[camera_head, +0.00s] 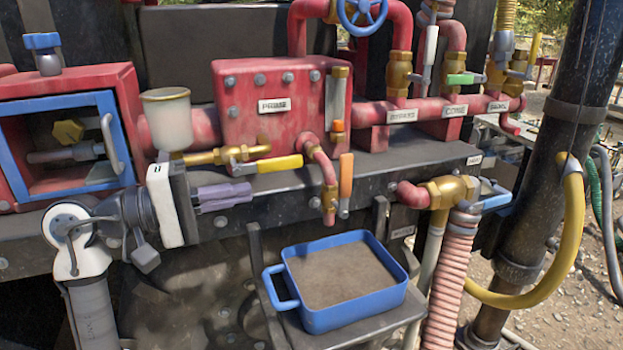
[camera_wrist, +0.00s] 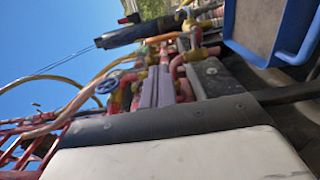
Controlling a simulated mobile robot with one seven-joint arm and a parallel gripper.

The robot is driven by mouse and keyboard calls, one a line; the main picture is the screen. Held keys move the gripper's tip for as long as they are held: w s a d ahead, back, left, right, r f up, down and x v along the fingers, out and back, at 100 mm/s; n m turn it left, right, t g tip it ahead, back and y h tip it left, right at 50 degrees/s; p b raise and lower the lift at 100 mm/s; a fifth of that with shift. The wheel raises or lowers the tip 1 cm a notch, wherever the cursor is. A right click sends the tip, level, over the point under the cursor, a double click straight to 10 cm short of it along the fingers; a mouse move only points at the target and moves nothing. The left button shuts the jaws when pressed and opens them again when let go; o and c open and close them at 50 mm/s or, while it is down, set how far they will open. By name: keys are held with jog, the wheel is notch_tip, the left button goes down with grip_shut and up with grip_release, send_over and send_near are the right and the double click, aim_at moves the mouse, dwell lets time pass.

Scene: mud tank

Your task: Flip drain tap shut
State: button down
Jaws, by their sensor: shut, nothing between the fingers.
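A small red pipe bends down from the red tank box and ends in a tap with an orange lever (camera_head: 346,176), which looks like the drain tap. The lever stands upright, with its pivot at the bottom beside the pipe's outlet. The tap is above the blue tray (camera_head: 350,318). My gripper (camera_head: 250,193) is shut and empty, with its purple fingers pointing right, to the left of the tap and apart from it. In the wrist view the shut fingers (camera_wrist: 160,75) show at the middle; I cannot clearly make out the tap there.
A yellow lever (camera_head: 279,164) on a brass valve lies just above my fingers. The tray holds brown mud on a dark shelf. A brass valve with a blue-grey handle (camera_head: 490,202) and a pink ribbed hose (camera_head: 445,285) stand to the right. A dark beam runs behind the gripper.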

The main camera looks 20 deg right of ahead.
jog(key=p, duration=0.4)
send_near(340, 176)
jog(key=d, duration=0.5)
jog(key=shift+w+d+r, duration=0.1)
jog(key=shift+d, duration=0.85)
